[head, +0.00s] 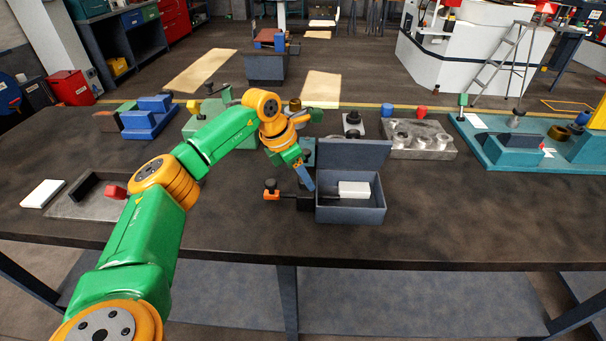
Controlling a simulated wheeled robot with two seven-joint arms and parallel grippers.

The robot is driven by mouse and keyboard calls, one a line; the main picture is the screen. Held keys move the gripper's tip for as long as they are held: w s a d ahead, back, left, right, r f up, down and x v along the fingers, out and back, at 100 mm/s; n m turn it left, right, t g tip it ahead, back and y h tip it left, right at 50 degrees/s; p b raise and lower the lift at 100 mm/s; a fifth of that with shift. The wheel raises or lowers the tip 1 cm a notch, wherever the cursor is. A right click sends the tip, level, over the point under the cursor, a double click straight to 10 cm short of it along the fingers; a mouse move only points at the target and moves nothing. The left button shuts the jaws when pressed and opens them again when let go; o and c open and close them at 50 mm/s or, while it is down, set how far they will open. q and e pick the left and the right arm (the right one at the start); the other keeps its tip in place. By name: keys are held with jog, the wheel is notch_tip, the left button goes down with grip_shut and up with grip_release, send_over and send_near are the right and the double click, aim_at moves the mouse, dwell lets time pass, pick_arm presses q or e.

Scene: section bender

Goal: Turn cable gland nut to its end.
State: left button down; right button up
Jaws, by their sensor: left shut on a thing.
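A grey box (350,213) with its lid raised at the back stands on the dark workbench. A white block (354,190) is inside it. A black cable gland nut (304,203) appears to sit at the box's left wall, with a thin dark rod running left to an orange piece (271,195) with a black top. My left gripper (306,184) comes down from above at the box's left wall. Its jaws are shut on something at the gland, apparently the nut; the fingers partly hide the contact. My right gripper is not in view.
A blue stepped block (149,117) and a grey plate (85,205) with a red knob lie left. A metal fixture plate (420,140) and a teal fixture (520,150) stand right. The workbench (440,220) is clear in front and right of the box.

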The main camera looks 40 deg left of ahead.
pick_arm(q)
jog(key=shift+c, duration=1.8)
grip_release()
jog(key=shift+w, duration=0.1)
jog(key=b+v, duration=0.1)
jog(key=v, duration=0.6)
